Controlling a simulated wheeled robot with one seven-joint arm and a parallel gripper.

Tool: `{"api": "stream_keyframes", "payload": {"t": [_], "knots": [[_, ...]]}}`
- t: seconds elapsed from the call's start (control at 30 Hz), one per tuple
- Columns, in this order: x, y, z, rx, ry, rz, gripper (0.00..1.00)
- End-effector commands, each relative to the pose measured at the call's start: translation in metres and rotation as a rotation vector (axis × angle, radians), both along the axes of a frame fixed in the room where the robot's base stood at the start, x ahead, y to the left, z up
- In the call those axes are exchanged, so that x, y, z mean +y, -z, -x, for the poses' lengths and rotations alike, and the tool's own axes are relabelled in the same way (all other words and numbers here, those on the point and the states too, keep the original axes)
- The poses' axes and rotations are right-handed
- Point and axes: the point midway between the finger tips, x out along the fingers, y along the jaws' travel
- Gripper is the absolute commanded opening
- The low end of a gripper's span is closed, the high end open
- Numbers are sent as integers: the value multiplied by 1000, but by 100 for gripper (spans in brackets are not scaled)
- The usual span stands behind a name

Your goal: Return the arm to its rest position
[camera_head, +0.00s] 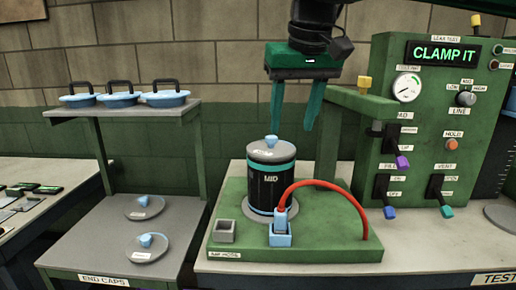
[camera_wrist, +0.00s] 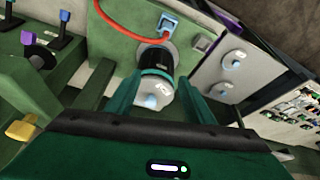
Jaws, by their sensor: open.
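My gripper (camera_head: 296,105) is open and empty, its two teal fingers pointing down above the test stand. In the wrist view its fingers (camera_wrist: 165,100) spread to either side of a capped canister. The dark canister (camera_head: 270,188) stands upright on the green base (camera_head: 330,247), with a grey lid and blue knob on top. Its lid (camera_wrist: 155,98) shows in the wrist view, apart from the fingers. A red hose (camera_head: 330,185) arches from a blue fitting (camera_head: 280,235) beside the canister to the base's right side.
A green panel (camera_head: 425,125) with gauge, levers and a "CLAMP IT" display stands right of my gripper, with a green post and arm (camera_head: 345,103) near the fingers. A shelf (camera_head: 150,110) at left holds blue-rimmed lids above and grey caps (camera_head: 147,247) below.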

Motion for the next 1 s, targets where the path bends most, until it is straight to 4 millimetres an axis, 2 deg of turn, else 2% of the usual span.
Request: {"api": "stream_keyframes", "payload": {"t": [0.03,0.37,0.47,0.53,0.67,0.8,0.9,1.0], "knots": [[-17,6,-3,6,26,8,48],[-109,47,-1,48,165,54,48],[-149,68,7,75,226,68,48],[-183,88,18,101,281,77,48],[-247,132,52,161,395,80,48],[-301,182,105,232,515,58,48],[-327,219,149,283,599,25,48],[-339,252,190,327,670,-14,48]]}}
